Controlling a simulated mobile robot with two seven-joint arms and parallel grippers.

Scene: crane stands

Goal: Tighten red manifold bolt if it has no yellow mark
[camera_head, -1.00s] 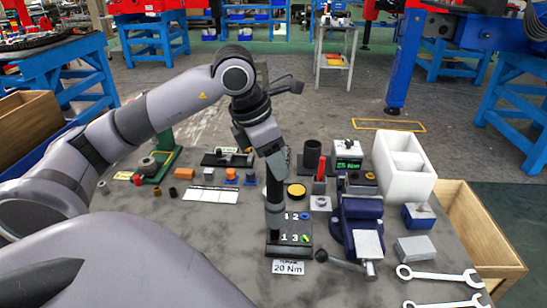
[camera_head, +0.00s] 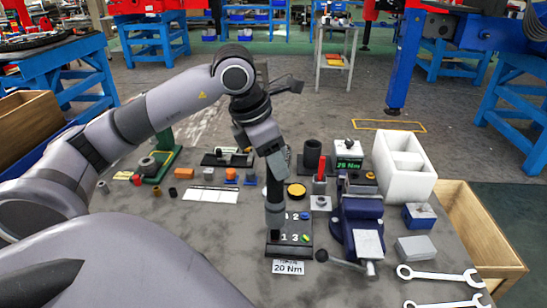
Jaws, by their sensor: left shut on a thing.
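The dark manifold block (camera_head: 292,250) stands on the near middle of the table, with white numbers on top and a "20 Nm" plate (camera_head: 288,267) at its front. A blue bolt (camera_head: 305,216) and a green bolt (camera_head: 306,238) show on its right side. My left gripper (camera_head: 275,166) is shut on an upright dark tool with a grey lower sleeve (camera_head: 275,212). The tool's lower end stands at the block's left side and hides what is under it. No red bolt or yellow mark shows on the visible part of the block. My right gripper is out of view.
A blue vise (camera_head: 361,210) stands close right of the block, its handle (camera_head: 340,261) reaching toward it. Wrenches (camera_head: 440,275) lie at front right.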

